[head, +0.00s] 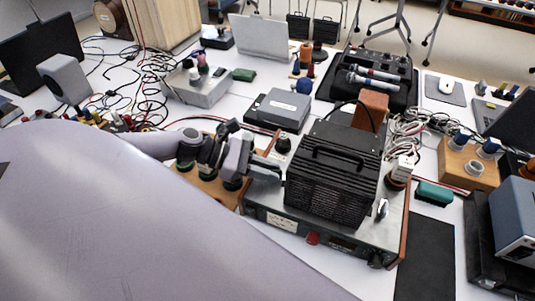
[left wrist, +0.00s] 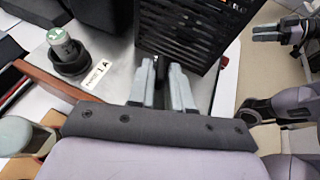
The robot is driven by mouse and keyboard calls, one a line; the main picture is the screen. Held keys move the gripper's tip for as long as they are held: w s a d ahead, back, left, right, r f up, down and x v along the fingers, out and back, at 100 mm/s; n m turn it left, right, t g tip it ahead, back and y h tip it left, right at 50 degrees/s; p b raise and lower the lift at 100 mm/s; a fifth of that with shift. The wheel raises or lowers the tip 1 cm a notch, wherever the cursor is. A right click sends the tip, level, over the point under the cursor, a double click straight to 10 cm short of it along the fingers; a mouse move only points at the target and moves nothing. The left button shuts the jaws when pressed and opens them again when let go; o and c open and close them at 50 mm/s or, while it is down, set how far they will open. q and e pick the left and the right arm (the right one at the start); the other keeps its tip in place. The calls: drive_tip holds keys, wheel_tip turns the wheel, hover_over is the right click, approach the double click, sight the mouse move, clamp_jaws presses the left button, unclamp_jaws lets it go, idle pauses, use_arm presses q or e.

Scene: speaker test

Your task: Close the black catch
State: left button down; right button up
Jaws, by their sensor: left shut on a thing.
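My left gripper (head: 274,170) is at the left side of a black vented box (head: 333,168) with a top handle. In the left wrist view, the fingers of this gripper (left wrist: 164,88) reach to the lower edge of the box's slotted face (left wrist: 190,35). They are shut on a small dark piece (left wrist: 161,68), which seems to be the black catch. The fingers hide most of it, and I cannot tell how far it is turned. My right gripper (left wrist: 270,33) shows at the upper right of the left wrist view, away from the box; its finger gap is unclear.
The box stands on a metal-topped instrument (head: 285,222) with wooden sides. A capped post (left wrist: 68,55) stands left of the fingers. A grey box (head: 283,109) and a microphone case (head: 370,85) lie behind. Cables and a green block (head: 434,193) are at right.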

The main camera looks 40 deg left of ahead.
use_arm(q)
drive_tip(key=shift+w+a+m+g+h+b, duration=0.1)
drive_tip(key=shift+w+m+g+h+b, duration=0.1)
drive_tip(key=shift+m+g+h+b, duration=0.55)
drive_tip(key=shift+w+m+g+h+b, duration=0.15)
drive_tip(key=shift+m+g+b, duration=0.2)
drive_tip(key=shift+m+g, duration=0.8)
drive_tip(key=c, duration=1.2)
unclamp_jaws()
drive_tip(key=b+v, duration=0.1)
drive_tip(key=v, duration=0.6)
drive_tip(key=shift+r, duration=0.1)
